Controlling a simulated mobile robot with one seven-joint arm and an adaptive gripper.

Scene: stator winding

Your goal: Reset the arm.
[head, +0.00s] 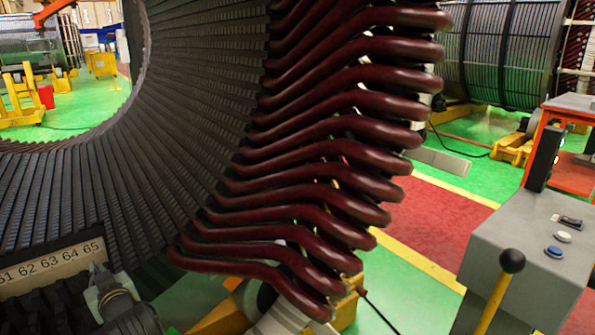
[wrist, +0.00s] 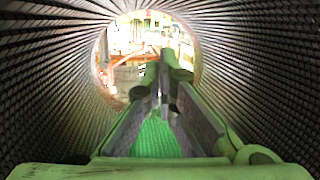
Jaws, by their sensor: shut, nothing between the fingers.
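My gripper (head: 98,270) shows at the lower left of the head view, in front of the dark slotted wall of the stator (head: 185,90) and beside a number strip. In the wrist view my gripper (wrist: 163,68) points along the inside of the stator bore (wrist: 60,90) toward its bright round far opening. Its fingers come together at the tips, with nothing seen held between them. Dark red coil ends (head: 350,130) fan out along the right edge of the stator in the head view. Most of my arm is out of view.
A number strip (head: 50,267) reads 61 to 65. A grey control box (head: 530,240) with a black-knobbed yellow lever (head: 495,295) stands at the lower right. An orange-framed table (head: 570,150) and another large cylinder (head: 500,50) are behind. Green and red floor lies between.

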